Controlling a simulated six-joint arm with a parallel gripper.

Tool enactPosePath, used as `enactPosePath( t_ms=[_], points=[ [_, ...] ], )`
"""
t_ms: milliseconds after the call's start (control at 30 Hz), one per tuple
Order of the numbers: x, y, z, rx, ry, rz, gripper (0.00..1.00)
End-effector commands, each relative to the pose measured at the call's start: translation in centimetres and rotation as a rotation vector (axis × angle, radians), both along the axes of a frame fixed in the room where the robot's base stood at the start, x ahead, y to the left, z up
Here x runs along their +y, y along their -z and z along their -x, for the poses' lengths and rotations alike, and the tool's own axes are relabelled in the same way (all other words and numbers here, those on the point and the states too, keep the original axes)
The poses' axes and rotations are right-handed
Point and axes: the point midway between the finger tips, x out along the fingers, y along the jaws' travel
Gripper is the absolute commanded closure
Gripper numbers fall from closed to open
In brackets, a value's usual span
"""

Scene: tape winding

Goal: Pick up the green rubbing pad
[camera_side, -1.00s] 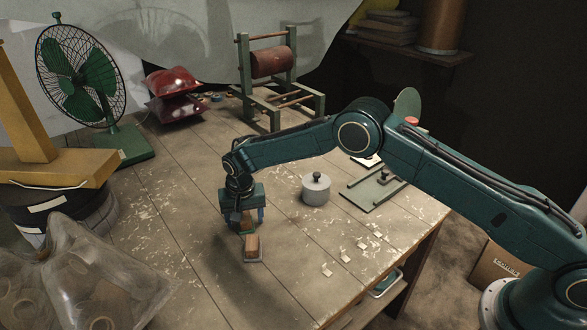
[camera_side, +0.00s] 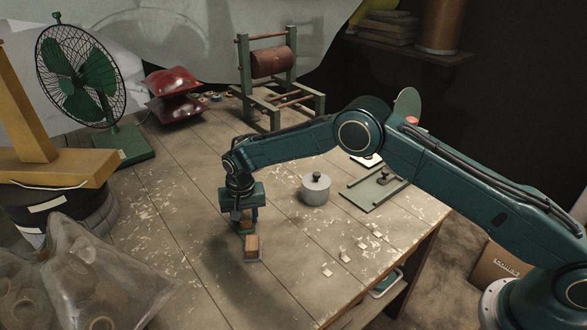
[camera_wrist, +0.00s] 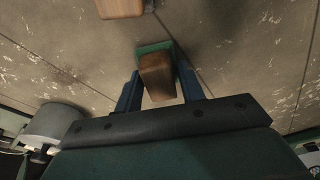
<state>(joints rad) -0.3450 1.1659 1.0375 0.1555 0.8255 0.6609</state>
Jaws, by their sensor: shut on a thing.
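The green rubbing pad (camera_wrist: 154,48) has a wooden handle block (camera_wrist: 158,80) and sits between my fingers in the wrist view. In the side view the green pad (camera_side: 245,230) is low under my gripper, partly hidden by the fingers. My gripper (camera_wrist: 159,75) is shut on it, with a blue finger against each side of the wooden handle. In the side view my gripper (camera_side: 246,218) is down close to the table, and I cannot tell whether the pad touches the wood.
A second wooden block (camera_side: 252,246) on a pale base stands right in front of the pad. A grey lidded pot (camera_side: 316,192) and a green slotted plate (camera_side: 372,192) are to the right. Pale chips (camera_side: 345,257) lie near the table edge.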

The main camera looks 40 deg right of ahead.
Motion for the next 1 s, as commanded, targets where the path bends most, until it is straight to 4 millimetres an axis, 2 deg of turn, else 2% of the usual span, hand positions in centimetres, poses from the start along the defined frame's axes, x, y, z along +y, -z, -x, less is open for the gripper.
enactPosePath(
  t_ms=[167,367,800,1000],
  points=[
    [0.0,-1.4,-0.1,-0.004,0.0,-0.001,0.83],
    [0.0,-4.3,-0.1,-0.004,0.0,-0.001,0.83],
    [0.1,-13.6,-0.1,-0.004,0.0,-0.001,0.83],
    [0.1,-17.1,0.0,-0.003,-0.001,-0.002,0.83]
  ],
)
